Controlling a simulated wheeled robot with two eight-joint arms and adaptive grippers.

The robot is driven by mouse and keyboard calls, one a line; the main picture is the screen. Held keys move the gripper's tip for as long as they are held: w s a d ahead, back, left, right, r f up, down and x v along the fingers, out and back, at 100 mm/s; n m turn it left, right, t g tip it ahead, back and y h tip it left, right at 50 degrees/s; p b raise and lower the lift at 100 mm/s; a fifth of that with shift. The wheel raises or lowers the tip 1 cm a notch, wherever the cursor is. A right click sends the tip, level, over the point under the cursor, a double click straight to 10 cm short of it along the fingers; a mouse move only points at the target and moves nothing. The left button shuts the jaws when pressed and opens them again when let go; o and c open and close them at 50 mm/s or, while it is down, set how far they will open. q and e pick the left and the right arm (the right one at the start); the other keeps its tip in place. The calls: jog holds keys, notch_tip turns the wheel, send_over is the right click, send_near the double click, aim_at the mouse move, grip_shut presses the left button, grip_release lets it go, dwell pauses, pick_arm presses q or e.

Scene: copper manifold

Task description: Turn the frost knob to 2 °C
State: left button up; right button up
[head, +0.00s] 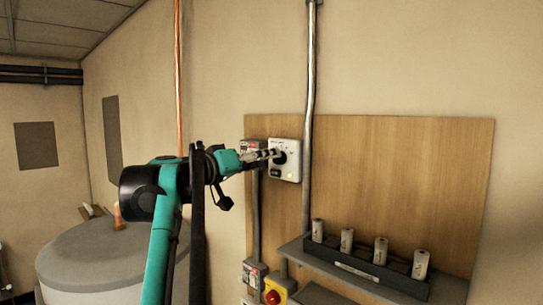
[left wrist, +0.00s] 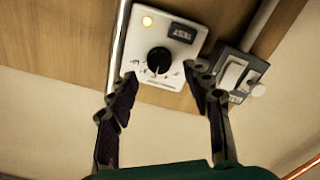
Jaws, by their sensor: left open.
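The frost knob (left wrist: 158,59) is a round black dial on a white thermostat box (left wrist: 150,28), which also carries a lit amber lamp and a dark label. In the head view the box (head: 291,173) is fixed to the wooden board, and the knob (head: 281,158) shows as a dark disc partly behind my fingers. My left gripper (head: 270,154) points at the knob. In the left wrist view my left gripper (left wrist: 163,76) is open, with one finger either side of the knob and apart from it. The scale marks are too small to read. My right gripper is out of view.
A grey switch box (left wrist: 238,76) sits beside the thermostat. A vertical metal conduit (head: 309,110) runs just right of it. Lower right, a shelf (head: 350,270) holds several pale cylinders (head: 381,250). A red button on a yellow box (head: 273,296) is below. A round tank (head: 85,250) stands left.

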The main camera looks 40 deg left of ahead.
pick_arm(q)
jog(key=w, duration=0.3)
jog(key=shift+d, duration=0.15)
jog(key=shift+w+f, duration=0.1)
grip_shut()
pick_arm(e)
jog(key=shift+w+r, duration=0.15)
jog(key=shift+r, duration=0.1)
pick_arm(q)
jog(key=shift+n+p, duration=0.35)
jog(key=shift+n, duration=0.05)
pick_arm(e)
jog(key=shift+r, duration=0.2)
pick_arm(q)
jog(key=n+p, duration=0.2)
jog(key=n, duration=0.9)
jog(key=shift+p, duration=0.4)
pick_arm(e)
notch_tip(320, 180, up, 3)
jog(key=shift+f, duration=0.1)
pick_arm(q)
jog(key=shift+f, duration=0.1)
